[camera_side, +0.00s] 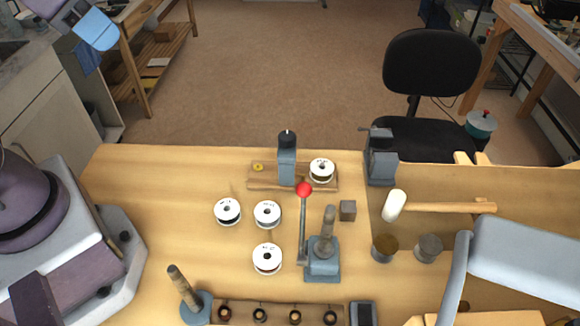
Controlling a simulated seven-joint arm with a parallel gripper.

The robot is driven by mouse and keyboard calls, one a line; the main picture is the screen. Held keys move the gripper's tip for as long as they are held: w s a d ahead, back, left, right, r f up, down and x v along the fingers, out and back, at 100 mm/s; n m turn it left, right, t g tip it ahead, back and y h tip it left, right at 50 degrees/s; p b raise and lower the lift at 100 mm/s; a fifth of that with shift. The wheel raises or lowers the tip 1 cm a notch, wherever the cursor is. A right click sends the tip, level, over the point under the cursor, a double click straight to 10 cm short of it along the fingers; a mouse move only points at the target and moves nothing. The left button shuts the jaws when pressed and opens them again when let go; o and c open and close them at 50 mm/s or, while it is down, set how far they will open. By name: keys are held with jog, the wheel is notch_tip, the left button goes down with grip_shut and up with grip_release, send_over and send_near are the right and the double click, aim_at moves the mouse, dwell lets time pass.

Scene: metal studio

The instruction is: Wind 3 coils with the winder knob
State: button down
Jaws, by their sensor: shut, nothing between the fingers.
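A grey-blue upright post (287,172) with a dark round knob (287,139) on top stands on a wooden board (262,183) at the back of the bench. It looks like the winder. The knob has a small pale mark. A white spool (321,169) sits at the board's right end, and a small yellow disc (257,167) at its left. Any wire or wound turns are too small to tell.
White spools (267,213) lie left of a lever tool with a red ball (304,189). A mallet (440,207), tins (428,247) and a vise-like block (380,165) are right. A rack (276,306) of small dark rings is in front. The left bench middle is clear.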

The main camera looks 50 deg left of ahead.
jog(key=c, duration=1.8)
grip_release()
jog(key=shift+c, duration=0.2)
jog(key=o, duration=0.4)
jog(key=shift+c, duration=0.2)
jog(key=o, duration=0.3)
jog(key=shift+w+d+f, duration=0.15)
jog(key=shift+d+f, duration=0.05)
jog(key=shift+f, duration=0.2)
jog(key=o, duration=0.4)
jog(key=w+g, duration=0.1)
jog(key=w+d+f, duration=0.1)
jog(key=w+f+g, duration=0.1)
jog(key=w, duration=0.1)
jog(key=shift+d+f+g, duration=0.15)
jog(key=shift+d+g, duration=0.15)
jog(key=n+g, duration=0.3)
jog(key=n, duration=2.4)
send_near(287, 135)
notch_tip(287, 135, down, 9)
jog(key=shift+f, duration=0.15)
